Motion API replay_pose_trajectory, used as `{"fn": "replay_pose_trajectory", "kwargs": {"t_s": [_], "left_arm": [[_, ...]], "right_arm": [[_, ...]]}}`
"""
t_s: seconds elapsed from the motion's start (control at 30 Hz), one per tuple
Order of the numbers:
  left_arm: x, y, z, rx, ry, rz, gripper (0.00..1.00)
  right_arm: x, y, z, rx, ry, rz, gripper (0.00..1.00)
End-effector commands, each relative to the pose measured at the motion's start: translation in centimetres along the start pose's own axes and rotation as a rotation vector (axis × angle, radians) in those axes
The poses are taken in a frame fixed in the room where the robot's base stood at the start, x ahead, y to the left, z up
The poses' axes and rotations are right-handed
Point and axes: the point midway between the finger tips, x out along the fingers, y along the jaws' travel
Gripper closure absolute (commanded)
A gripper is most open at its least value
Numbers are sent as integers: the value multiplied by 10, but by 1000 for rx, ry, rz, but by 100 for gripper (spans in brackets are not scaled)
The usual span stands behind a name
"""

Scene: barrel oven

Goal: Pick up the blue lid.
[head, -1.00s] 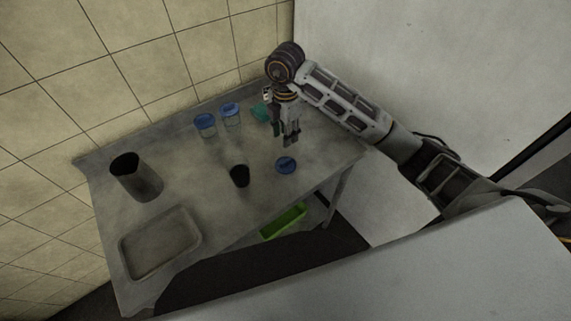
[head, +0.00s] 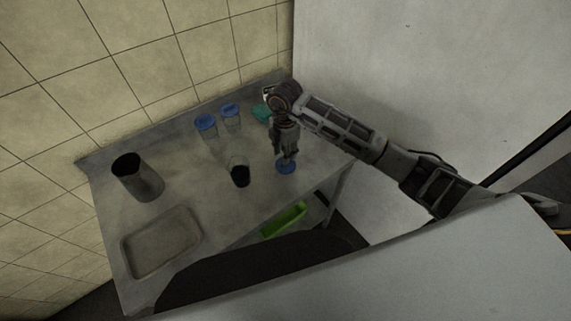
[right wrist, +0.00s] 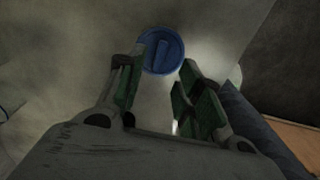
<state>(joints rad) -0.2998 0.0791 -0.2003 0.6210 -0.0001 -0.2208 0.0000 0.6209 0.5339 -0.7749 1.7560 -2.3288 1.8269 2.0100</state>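The blue lid (head: 285,168) is a small round disc lying flat on the metal table near its front right edge. In the right wrist view the blue lid (right wrist: 161,50) shows a raised bar across its middle and lies just beyond the fingertips. My right gripper (head: 286,157) points down just above the lid and partly covers it in the head view. In the right wrist view the fingers of the right gripper (right wrist: 160,80) are apart with nothing between them. I cannot tell whether a fingertip touches the lid. My left gripper does not show.
A clear cup with dark contents (head: 240,176) stands left of the lid. Two blue-lidded jars (head: 207,129) and a teal item (head: 262,113) stand at the back. A dark metal cylinder (head: 137,178) and a shallow tray (head: 160,242) are at left. A green bin (head: 285,219) sits below.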

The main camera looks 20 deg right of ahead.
Motion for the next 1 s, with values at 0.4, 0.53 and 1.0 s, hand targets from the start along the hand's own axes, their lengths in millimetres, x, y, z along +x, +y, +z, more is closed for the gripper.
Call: {"fn": "replay_pose_trajectory", "kwargs": {"t_s": [0.4,0.53,1.0], "left_arm": [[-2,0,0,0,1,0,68],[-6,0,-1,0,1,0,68],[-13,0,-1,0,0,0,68]], "right_arm": [[5,0,-2,-1,2,-1,64],[16,1,-6,0,2,-2,64],[52,2,-9,0,0,1,64]]}}
